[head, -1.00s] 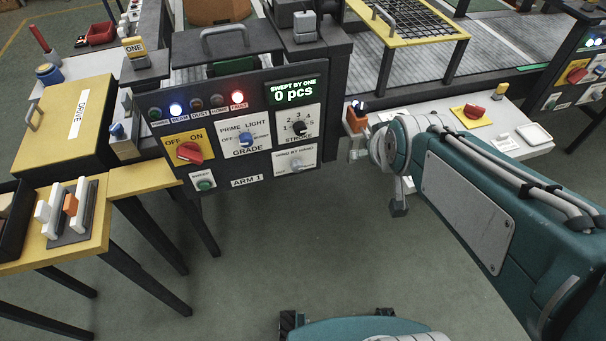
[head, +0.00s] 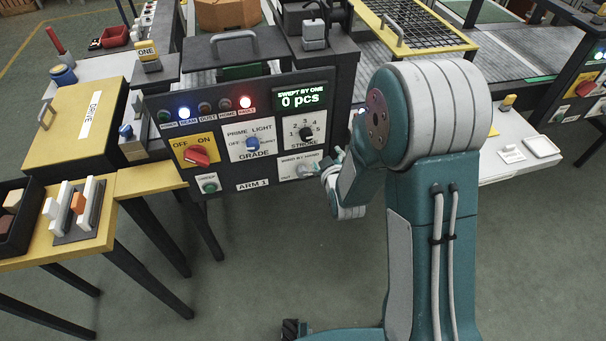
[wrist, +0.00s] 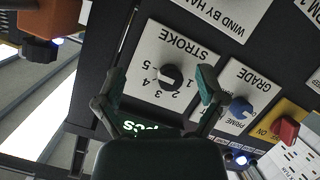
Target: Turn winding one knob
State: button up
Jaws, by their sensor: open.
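The ARM 1 panel (head: 255,112) faces me in the head view. Its "wind by hand" plate (head: 288,160) is at lower right, with a pale grey knob (head: 303,171). My gripper (head: 333,166) is just right of that knob; contact cannot be told. In the wrist view my gripper (wrist: 158,84) is open and empty, its fingers spread on either side of the black STROKE knob (wrist: 170,76). The picture there is upside down. Part of the "wind by hand" plate (wrist: 228,12) shows at the top edge; its knob is out of that view.
A blue GRADE knob (head: 252,143) and red OFF/ON switch (head: 197,156) sit left on the panel. The display (head: 299,98) reads "0 pcs". The blue BEAM (head: 184,113) and red FAULT (head: 246,102) lamps glow. Floor (head: 250,260) below is clear.

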jog(key=n+t+y, duration=0.1)
jog(key=n+t, duration=0.1)
send_near(303, 175)
jog(key=w+d+r, duration=0.2)
jog(key=w+r, duration=0.2)
jog(key=s+a+f+n+t+y, duration=0.1)
jog(key=s+f+n+t, duration=0.1)
jog(key=s+f, duration=0.3)
jog(key=x, duration=0.7)
jog(key=f+x, duration=0.1)
jog(key=x, duration=0.3)
jog(key=shift+w+a, duration=0.1)
jog(key=shift+a, duration=0.1)
jog(key=c, duration=1.1)
